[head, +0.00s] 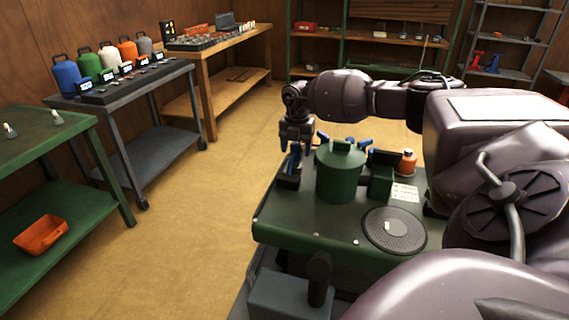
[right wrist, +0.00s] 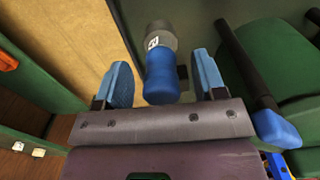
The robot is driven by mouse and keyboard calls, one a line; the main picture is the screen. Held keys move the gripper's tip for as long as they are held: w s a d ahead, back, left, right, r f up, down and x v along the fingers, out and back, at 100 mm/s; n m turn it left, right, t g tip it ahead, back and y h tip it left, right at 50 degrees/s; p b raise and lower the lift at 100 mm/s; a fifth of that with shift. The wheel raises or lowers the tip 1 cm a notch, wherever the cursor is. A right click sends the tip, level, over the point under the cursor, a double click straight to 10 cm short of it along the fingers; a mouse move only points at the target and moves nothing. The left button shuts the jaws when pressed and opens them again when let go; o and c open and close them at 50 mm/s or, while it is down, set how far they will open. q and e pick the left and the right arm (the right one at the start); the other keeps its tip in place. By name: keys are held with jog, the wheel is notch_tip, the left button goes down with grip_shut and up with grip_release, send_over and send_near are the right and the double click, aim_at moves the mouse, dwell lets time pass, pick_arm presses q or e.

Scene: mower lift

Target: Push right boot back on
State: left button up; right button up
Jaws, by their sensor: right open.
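My right gripper (head: 296,150) reaches down at the left edge of the green mower deck (head: 300,222) in the head view. In the right wrist view my right gripper (right wrist: 163,78) is open, with one blue finger pad on each side of a blue boot (right wrist: 161,80). A gap shows on both sides of the boot. Its far end meets a grey cylindrical part (right wrist: 160,37) with a white letter label, which looks like R. Whether the boot is fully seated on it cannot be told. My left gripper is not in view.
A green canister-shaped part (head: 340,172) stands close right of the gripper. A black bar with a blue end (right wrist: 275,128) lies to the right in the wrist view. Floor to the left is clear.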

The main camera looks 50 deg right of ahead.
jog(key=shift+r, duration=0.1)
jog(key=shift+r+p, duration=0.75)
jog(key=shift+r, duration=0.9)
jog(key=shift+r+p, duration=0.75)
jog(key=shift+r, duration=1.05)
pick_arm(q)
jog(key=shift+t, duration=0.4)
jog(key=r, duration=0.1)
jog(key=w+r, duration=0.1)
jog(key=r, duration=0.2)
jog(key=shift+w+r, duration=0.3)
